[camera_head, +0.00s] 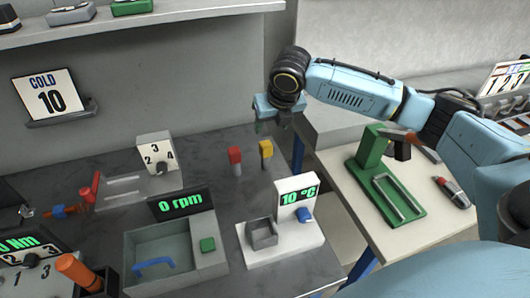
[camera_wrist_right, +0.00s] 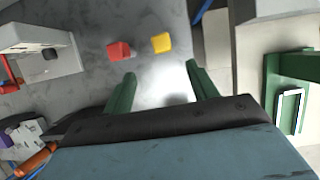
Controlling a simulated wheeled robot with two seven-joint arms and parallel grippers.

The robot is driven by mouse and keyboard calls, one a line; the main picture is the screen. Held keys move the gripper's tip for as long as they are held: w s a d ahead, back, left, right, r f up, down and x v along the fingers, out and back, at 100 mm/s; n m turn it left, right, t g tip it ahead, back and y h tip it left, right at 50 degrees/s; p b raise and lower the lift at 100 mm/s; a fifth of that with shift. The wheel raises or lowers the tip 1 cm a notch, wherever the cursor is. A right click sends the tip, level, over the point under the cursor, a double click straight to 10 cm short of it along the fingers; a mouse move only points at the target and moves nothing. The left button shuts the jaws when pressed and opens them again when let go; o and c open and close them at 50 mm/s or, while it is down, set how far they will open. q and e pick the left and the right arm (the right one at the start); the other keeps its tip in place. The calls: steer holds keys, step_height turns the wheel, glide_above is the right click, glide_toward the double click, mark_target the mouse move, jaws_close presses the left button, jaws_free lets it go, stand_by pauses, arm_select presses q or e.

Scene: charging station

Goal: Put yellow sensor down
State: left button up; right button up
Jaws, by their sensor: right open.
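The yellow sensor (camera_head: 265,149) stands upright on the dark grey table, just right of a red sensor (camera_head: 235,156). In the right wrist view the yellow sensor (camera_wrist_right: 161,43) and the red sensor (camera_wrist_right: 118,51) lie beyond the fingertips. My right gripper (camera_head: 272,124) hangs above the table behind the sensors, clear of the yellow one. In the wrist view its two green fingers (camera_wrist_right: 160,78) are spread with nothing between them. My left gripper does not show.
A station reading 10 °C (camera_head: 297,199) stands in front of the sensors, with an rpm box (camera_head: 158,255) to its left. On the right, a pale table (camera_head: 350,210) holds a green stand (camera_head: 388,190) and tools.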

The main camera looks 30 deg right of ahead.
mark_target(266, 144)
steer(key=b+x, duration=0.1)
steer(key=x, duration=0.5)
steer(key=b+x, duration=0.1)
steer(key=x, duration=0.6)
steer(key=shift+w+d, duration=0.1)
steer(key=shift+d, duration=0.1)
steer(key=shift+c, duration=0.5)
steer(key=c, duration=0.9)
steer(key=shift+c, duration=0.7)
